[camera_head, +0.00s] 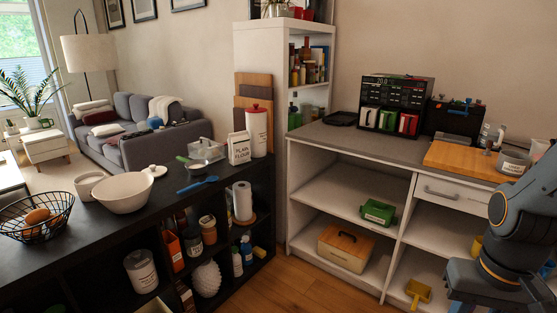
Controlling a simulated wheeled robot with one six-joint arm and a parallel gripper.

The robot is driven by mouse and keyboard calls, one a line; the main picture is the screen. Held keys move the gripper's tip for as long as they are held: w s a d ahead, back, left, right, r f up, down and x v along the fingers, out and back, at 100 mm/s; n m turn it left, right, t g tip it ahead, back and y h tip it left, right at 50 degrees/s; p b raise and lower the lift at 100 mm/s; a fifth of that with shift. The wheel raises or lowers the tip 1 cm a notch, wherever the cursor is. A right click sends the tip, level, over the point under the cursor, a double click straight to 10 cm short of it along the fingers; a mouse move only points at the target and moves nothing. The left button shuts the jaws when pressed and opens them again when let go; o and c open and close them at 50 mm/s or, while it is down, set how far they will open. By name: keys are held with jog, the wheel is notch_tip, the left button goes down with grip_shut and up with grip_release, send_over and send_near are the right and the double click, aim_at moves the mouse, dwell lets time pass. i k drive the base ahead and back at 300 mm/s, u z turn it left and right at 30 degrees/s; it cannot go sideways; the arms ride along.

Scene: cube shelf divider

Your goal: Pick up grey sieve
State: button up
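A small round grey metal item (197,166), which looks like the sieve, lies on the black top of the cube shelf divider (150,195). A green handle (183,159) shows beside its left end; I cannot tell whether it belongs to the sieve. A blue utensil (198,185) lies just in front, and a clear container (207,149) stands just behind. Part of my arm shows at the lower right, far from the sieve, over the white counter's side. My gripper's fingers are not in view.
A white bowl (122,193), wire basket (36,217), flour packet (239,148) and red-lidded canister (257,131) share the divider top. A white shelf counter (345,191) stands right. Wooden floor (285,286) lies open between them.

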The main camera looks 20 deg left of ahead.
aim_at(196, 167)
jog(key=i, duration=2)
jog(key=u, duration=2.25)
jog(key=i, duration=1.65)
jog(key=z, duration=0.25)
